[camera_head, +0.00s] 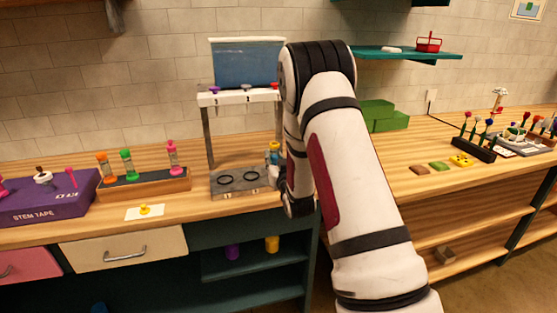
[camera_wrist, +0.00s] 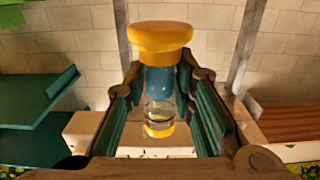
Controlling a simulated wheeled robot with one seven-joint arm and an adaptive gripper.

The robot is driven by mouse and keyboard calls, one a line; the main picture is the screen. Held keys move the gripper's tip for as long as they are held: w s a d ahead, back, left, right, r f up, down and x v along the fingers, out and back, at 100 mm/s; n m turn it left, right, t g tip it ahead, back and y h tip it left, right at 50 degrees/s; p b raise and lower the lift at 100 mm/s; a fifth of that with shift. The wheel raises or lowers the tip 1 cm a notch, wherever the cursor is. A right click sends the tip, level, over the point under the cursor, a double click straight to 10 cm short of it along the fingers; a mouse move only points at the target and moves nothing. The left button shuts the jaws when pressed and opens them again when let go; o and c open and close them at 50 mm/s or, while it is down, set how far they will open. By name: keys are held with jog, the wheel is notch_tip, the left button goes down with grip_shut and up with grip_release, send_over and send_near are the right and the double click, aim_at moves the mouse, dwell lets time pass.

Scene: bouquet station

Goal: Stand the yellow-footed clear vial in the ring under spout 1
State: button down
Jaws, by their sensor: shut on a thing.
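The clear vial with yellow ends (camera_wrist: 160,38) is between my gripper's two fingers (camera_wrist: 165,110) in the wrist view, and my gripper is shut on it. The wide yellow end is at the top of that picture, which appears upside down. In the head view the vial (camera_head: 274,152) shows small beside my gripper (camera_head: 283,178), close to the right side of the spout stand (camera_head: 208,140). Its lower end is partly hidden there. Two dark rings, a left one (camera_head: 224,179) and a right one (camera_head: 252,176), show empty on the stand's grey base. My gripper hides the base's right end.
A wooden rack (camera_head: 150,190) with orange, green and pink vials stands left of the stand. A white card (camera_head: 145,213) with a small yellow piece lies in front of it. A purple box (camera_head: 45,205) is further left. Green boxes (camera_head: 380,115) stand right of my arm.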

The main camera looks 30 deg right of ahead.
jog(key=w+d+f, duration=0.1)
jog(key=w, duration=0.1)
jog(key=w+d+f, duration=0.1)
jog(key=w+d, duration=0.1)
jog(key=w+d+f, duration=0.1)
jog(key=w+d, duration=0.1)
jog(key=w, duration=0.1)
jog(key=shift+f, duration=0.6)
jog(key=shift+w+f, duration=0.1)
jog(key=shift+f, duration=0.3)
jog(key=shift+f, duration=0.2)
jog(key=c, duration=1.3)
grip_release()
jog(key=shift+f, duration=0.15)
jog(key=shift+c, duration=0.2)
